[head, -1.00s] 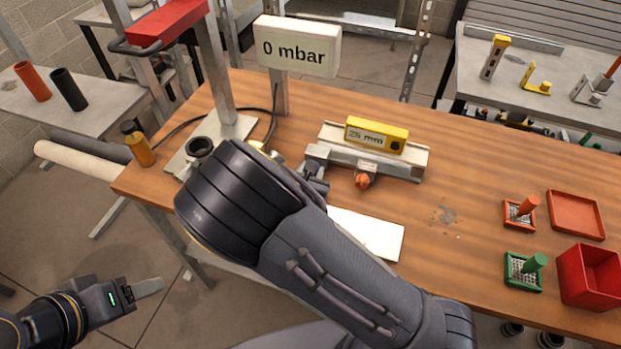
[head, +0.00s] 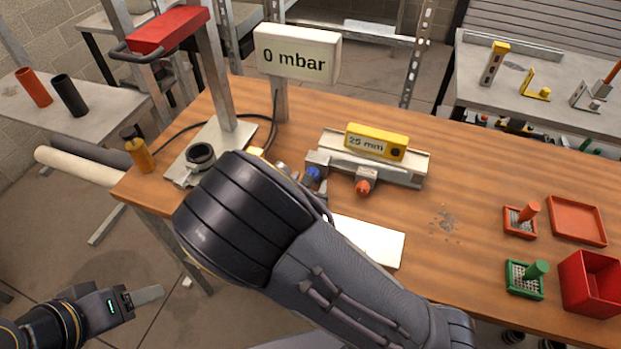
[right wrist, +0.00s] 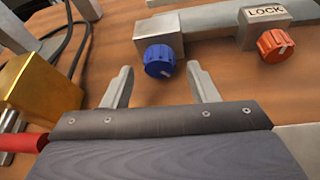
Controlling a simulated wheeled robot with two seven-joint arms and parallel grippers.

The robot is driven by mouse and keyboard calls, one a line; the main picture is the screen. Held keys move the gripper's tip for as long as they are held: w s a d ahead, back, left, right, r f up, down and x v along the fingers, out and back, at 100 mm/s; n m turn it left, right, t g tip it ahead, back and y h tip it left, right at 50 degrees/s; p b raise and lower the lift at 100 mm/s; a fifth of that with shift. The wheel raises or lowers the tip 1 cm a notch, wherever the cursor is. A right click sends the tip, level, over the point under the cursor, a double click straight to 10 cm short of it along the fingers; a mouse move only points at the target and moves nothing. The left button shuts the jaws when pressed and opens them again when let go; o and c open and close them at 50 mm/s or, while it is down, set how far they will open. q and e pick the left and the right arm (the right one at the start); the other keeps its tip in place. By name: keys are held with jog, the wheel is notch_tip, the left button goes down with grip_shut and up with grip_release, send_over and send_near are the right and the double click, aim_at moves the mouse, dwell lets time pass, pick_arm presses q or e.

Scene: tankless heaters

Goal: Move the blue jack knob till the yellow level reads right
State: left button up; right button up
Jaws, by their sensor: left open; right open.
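The blue jack knob (head: 312,176) is on the left end of a grey rail fixture on the wooden bench. It also shows in the right wrist view (right wrist: 159,61). The yellow level (head: 376,142) lies on the fixture and reads "25 mm". My right gripper (right wrist: 160,76) is open, its fingers spread on either side of the blue knob in the picture, with the knob just beyond the tips. No contact shows. In the head view my right forearm hides most of that gripper. My left gripper (head: 148,295) is open and empty at the lower left, away from the bench.
An orange knob (head: 363,187) sits right of the blue one; a "LOCK" label (right wrist: 265,13) is above it. A "0 mbar" display (head: 297,53) stands behind. A yellow block (right wrist: 43,88) is left of my right gripper. A white sheet (head: 368,240) lies in front of the fixture.

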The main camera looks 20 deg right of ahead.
jog(key=v, duration=0.5)
jog(key=shift+s+f, duration=0.1)
dwell(0.4)
